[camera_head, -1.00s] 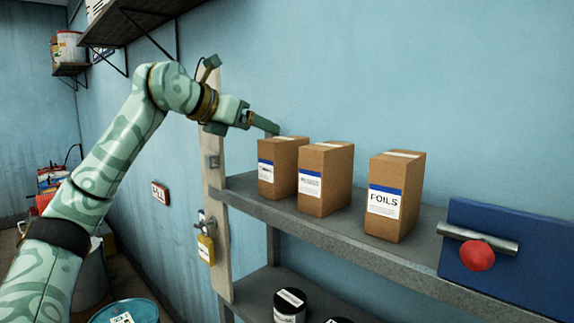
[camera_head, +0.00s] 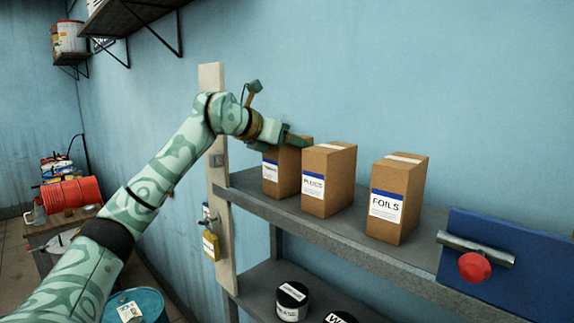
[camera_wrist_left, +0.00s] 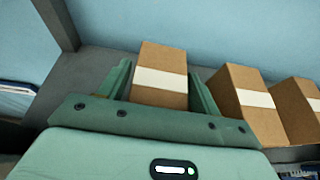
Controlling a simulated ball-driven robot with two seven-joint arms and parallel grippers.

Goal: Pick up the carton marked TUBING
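Three brown cartons stand in a row on the grey shelf (camera_head: 330,235). The left carton (camera_head: 283,175) has a white and blue label too small to read surely; the middle carton (camera_head: 328,182) has a label I cannot read surely; the right carton (camera_head: 399,200) reads FOILS. My left gripper (camera_head: 297,139) is at the top of the left carton. In the left wrist view, its two green fingers are open on either side of the left carton (camera_wrist_left: 161,58), with no clear grip on it. My right gripper is not in view.
The middle carton (camera_wrist_left: 246,98) stands just right of the right finger. A blue panel with a metal bar and red knob (camera_head: 474,267) is at the shelf's right end. A pale post (camera_head: 219,170) stands at its left end. Black tubs (camera_head: 291,299) sit below.

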